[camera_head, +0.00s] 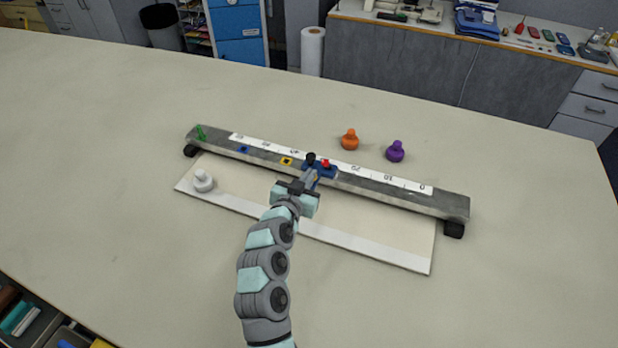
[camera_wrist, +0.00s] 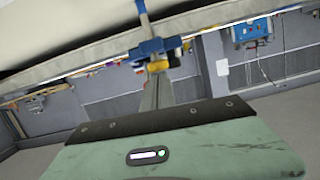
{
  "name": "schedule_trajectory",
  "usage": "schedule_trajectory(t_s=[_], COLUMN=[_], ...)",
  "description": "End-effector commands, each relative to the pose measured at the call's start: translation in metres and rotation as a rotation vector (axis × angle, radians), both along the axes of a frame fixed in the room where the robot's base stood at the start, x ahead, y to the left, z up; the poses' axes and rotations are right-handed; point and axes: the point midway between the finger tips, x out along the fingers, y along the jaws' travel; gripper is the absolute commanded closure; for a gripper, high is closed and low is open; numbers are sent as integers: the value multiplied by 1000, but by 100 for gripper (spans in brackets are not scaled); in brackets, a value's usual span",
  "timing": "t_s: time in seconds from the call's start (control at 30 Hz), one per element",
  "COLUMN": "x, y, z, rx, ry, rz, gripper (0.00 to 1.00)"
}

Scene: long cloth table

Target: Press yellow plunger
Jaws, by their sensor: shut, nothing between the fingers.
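A small yellow part (camera_wrist: 157,66), which looks like the plunger, shows in the wrist view on the near side of a blue slider (camera_wrist: 147,50), at the tip of my gripper (camera_wrist: 157,84). In the head view my gripper (camera_head: 311,178) is shut and empty, reaching up to the front of the blue slider (camera_head: 329,171). The slider sits on the grey rail (camera_head: 400,195) and carries a black knob (camera_head: 310,158) and a red knob (camera_head: 326,163). The plunger is hidden behind my fingers in the head view. I cannot tell whether the fingertips touch it.
A yellow square mark (camera_head: 286,161) and a blue one (camera_head: 243,149) lie on the rail, with a green piece (camera_head: 201,133) at its left end. Orange (camera_head: 349,139) and purple (camera_head: 395,151) knobbed pieces stand behind, a white one (camera_head: 203,181) in front. The surrounding table is clear.

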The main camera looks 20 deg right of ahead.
Motion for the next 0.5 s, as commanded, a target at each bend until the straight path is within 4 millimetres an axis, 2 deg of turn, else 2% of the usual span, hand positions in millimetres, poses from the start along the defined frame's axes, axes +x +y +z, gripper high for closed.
schedule_trajectory(t_s=[0.03,0.5], x=[0,-1], y=[1,1], z=[-12,-13], rx=[3,10], ry=[3,16], rz=[0,1], gripper=[100,100])
